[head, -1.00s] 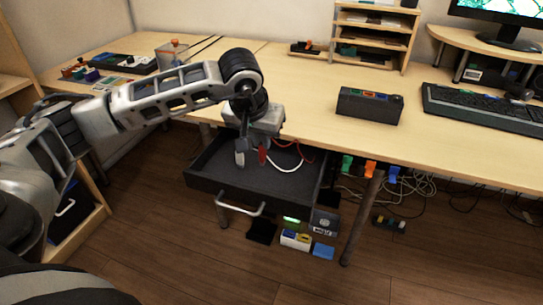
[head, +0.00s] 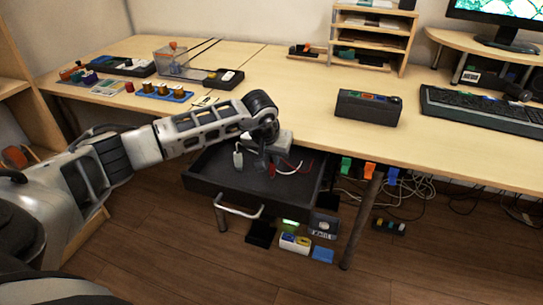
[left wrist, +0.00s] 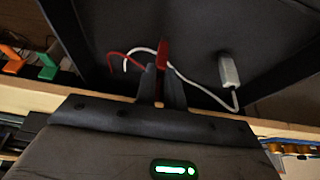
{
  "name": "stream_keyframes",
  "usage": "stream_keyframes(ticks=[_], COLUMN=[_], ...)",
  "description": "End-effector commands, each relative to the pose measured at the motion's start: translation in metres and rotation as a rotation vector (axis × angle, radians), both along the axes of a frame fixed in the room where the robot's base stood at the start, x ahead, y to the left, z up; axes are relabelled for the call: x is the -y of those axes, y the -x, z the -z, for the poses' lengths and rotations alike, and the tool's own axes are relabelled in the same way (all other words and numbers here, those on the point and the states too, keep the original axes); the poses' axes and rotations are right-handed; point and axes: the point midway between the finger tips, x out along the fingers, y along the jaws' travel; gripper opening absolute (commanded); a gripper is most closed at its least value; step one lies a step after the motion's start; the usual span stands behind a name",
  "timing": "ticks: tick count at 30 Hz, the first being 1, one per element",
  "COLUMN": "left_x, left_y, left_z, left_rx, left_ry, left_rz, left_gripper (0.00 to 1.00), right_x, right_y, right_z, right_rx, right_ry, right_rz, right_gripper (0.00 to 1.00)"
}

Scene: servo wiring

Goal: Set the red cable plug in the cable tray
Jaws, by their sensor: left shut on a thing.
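The black pull-out tray (head: 205,183) with a silver handle hangs under the desk. My left gripper (head: 270,163) is inside the tray area, pointing down. In the left wrist view its two fingers (left wrist: 160,85) are shut on the red cable plug (left wrist: 162,54). The red cable (left wrist: 114,58) trails left from the plug in that view. In the head view the plug is mostly hidden by the gripper. My right gripper is out of view.
Orange, green and blue clips (head: 370,169) hang from the desk edge right of the tray. Loose white cables (head: 415,190) lie beyond them. Small boxes (head: 294,243) sit on the floor below. A dark box (head: 368,108) stands on the desk.

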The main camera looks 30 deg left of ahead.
Motion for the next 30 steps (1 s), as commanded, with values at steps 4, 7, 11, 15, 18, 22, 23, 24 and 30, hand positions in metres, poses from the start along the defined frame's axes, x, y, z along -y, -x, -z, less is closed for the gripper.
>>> stream_keyframes(ticks=[4, 7, 11, 15, 18, 22, 23, 24, 30], left_x=[0.000, 0.000, 0.000, 0.000, 0.000, 0.000, 0.001, 0.001, 0.005], left_y=[0.000, 0.000, 0.000, 0.000, 0.000, 0.005, 0.007, 0.010, 0.026], left_z=[0.003, 0.003, 0.003, 0.003, -0.002, -0.015, -0.020, -0.028, -0.069], left_rx=[0.000, 0.000, 0.000, 0.000, 0.000, 0.004, 0.003, 0.004, 0.004], left_ry=[-0.001, -0.001, -0.001, -0.001, 0.000, -0.001, -0.001, -0.002, -0.002], left_rz=[0.000, 0.000, 0.000, 0.000, -0.001, 0.000, 0.000, 0.001, 0.001], left_gripper=[0.00, 0.25, 0.32, 0.32, 0.32, 0.32, 0.32, 0.32, 0.32], right_x=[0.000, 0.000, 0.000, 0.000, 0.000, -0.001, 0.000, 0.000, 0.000], right_y=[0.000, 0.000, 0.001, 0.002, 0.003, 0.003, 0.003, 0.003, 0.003], right_z=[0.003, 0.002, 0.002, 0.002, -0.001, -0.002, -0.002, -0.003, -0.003], right_rx=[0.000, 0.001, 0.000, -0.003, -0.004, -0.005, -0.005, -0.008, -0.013], right_ry=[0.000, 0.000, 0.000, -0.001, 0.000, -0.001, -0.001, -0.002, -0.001], right_rz=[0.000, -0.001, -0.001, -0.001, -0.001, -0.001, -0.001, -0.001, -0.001], right_gripper=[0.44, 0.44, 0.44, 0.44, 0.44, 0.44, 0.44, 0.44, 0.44])
